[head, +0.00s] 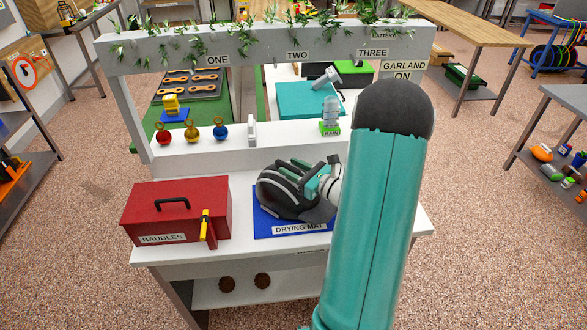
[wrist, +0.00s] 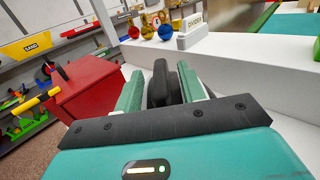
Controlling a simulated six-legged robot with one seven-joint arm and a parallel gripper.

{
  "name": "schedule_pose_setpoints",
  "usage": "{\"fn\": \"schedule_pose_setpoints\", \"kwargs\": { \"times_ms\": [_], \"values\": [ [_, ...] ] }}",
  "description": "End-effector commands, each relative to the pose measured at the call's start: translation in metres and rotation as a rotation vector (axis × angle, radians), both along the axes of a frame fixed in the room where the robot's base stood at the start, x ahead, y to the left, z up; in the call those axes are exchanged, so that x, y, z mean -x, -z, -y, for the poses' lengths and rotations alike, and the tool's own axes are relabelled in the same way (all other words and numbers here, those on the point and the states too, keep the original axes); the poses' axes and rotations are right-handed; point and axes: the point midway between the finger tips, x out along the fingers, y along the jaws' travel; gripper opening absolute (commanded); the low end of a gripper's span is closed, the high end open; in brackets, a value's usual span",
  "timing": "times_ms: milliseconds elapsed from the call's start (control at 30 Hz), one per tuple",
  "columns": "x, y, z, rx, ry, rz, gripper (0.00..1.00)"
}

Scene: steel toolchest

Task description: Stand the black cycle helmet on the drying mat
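The black cycle helmet (head: 283,196), with pale stripes, is at the blue drying mat (head: 262,226), its rim low over the mat. Whether its full weight rests there I cannot tell. My gripper (head: 312,178) is at the helmet's upper right side. In the wrist view, its two green fingers (wrist: 160,88) stand on either side of a black upright part (wrist: 163,84), which seems to belong to the helmet. Whether the fingers press on it is unclear. My forearm hides part of the mat's right side.
The red baubles box (head: 165,212) stands left of the mat, with a yellow-handled tool (head: 206,228) at its front. Several baubles (head: 191,130) and a white divider (head: 252,131) stand on the raised shelf behind. A garlanded beam (head: 262,42) spans above.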

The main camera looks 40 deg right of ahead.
Motion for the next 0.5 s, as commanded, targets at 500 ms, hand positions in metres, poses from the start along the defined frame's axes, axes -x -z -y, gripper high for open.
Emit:
{"fn": "schedule_pose_setpoints", "kwargs": {
  "times_ms": [500],
  "values": [
    [0.066, -0.002, 0.013, -0.001, 0.005, -0.001, 0.4]
  ]
}}
